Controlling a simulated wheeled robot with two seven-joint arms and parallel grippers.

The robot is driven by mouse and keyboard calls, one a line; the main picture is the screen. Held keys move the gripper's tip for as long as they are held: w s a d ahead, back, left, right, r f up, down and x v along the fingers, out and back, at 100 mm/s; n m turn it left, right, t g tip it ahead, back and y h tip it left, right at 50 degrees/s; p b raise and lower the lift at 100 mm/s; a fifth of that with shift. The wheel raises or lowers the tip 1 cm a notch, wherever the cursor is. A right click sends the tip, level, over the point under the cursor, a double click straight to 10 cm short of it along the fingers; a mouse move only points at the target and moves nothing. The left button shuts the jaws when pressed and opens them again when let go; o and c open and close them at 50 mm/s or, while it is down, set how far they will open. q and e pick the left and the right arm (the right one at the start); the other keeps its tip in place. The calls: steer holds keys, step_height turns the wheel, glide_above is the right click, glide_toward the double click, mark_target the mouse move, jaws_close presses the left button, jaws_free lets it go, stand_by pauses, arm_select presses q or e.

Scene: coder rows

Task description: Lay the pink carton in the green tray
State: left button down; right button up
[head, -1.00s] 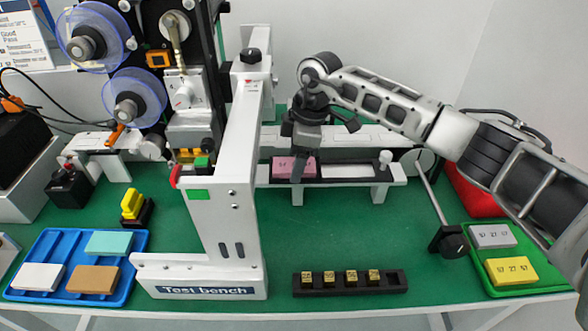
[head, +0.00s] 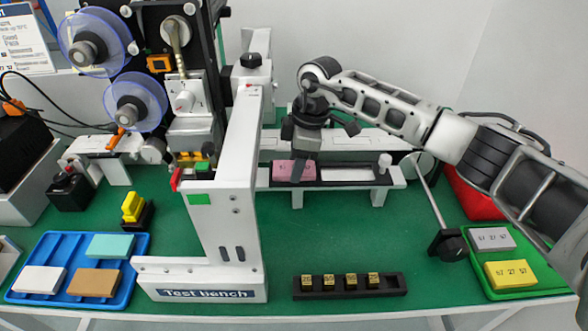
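The pink carton (head: 286,170) lies in the dark channel of the white raised rail, just right of the test bench post. My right gripper (head: 298,170) points down at the carton, with one dark finger in front of its near face. The other finger is hidden, so I cannot tell whether the gripper is open or closed on it. The green tray (head: 529,262) sits at the right end of the table and holds a grey carton (head: 492,239) at the back and a yellow carton (head: 511,273) in front. My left gripper is not in view.
A black holder (head: 340,291) with several small yellow blocks lies at the table's front. A blue tray (head: 68,244) with several cartons is at left. A lever with a black knob (head: 448,245) stands left of the green tray. A red bin (head: 476,196) is behind it.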

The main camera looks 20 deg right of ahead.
steer(key=shift+r, duration=0.1)
steer(key=shift+c, duration=0.9)
steer(key=shift+r+p, duration=2.25)
steer(key=shift+r, duration=0.25)
